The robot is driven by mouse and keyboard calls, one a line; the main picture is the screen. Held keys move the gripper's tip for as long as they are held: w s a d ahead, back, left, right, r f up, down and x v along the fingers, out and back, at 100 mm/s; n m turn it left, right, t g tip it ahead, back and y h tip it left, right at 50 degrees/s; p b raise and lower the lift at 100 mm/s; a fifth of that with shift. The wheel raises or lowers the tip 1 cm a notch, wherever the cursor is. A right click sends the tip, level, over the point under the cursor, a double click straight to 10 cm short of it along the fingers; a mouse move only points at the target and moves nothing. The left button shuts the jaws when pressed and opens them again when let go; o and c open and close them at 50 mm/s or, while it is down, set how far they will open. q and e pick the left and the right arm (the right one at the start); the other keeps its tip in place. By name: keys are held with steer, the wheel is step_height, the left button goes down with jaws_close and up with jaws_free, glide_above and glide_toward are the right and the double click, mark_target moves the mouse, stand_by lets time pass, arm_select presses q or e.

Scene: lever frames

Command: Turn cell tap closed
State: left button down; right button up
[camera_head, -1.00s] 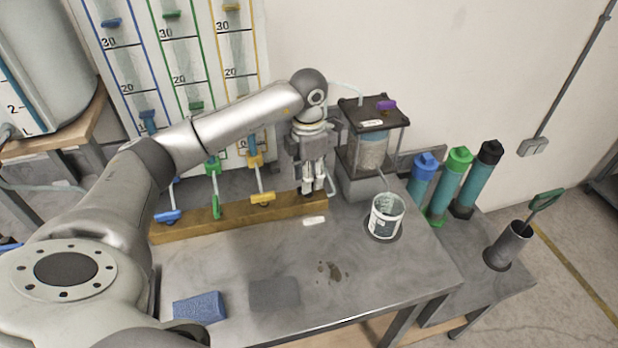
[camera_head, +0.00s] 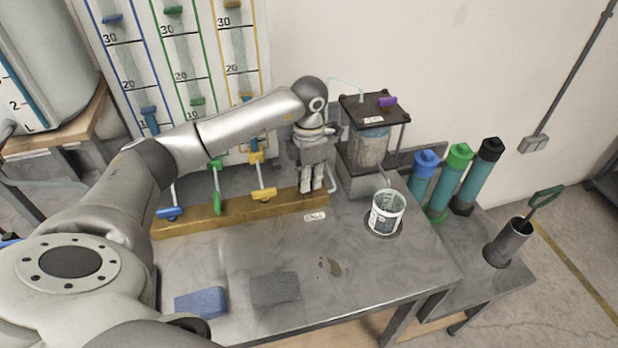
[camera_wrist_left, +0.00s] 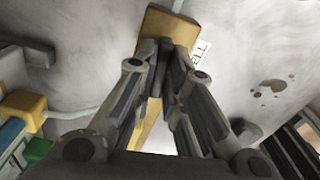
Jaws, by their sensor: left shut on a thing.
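My left gripper (camera_head: 311,185) is above the right end of the wooden rail (camera_head: 225,219), with its fingers pointing down. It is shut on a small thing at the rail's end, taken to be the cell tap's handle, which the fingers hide. A small white label (camera_head: 315,216) lies on the bench just in front. In the left wrist view the fingers (camera_wrist_left: 165,48) are close together over the rail (camera_wrist_left: 168,20), with the label (camera_wrist_left: 203,50) beside them. The tap's angle cannot be seen. My right gripper is not in view.
Yellow (camera_head: 264,194), green (camera_head: 217,202) and blue (camera_head: 169,213) taps stand left along the rail. A black-topped clear vessel (camera_head: 371,108) with a purple lever stands close right. A white beaker (camera_head: 386,212) is in front of it.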

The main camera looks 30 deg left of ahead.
arm_select(q)
steer(key=shift+f+m+b, duration=0.15)
steer(key=shift+m+b, duration=0.15)
steer(key=shift+b, duration=0.1)
steer(key=shift+m+b, duration=0.35)
steer(key=shift+m, duration=0.15)
steer(key=shift+r, duration=0.2)
steer(key=c, duration=1.5)
jaws_free()
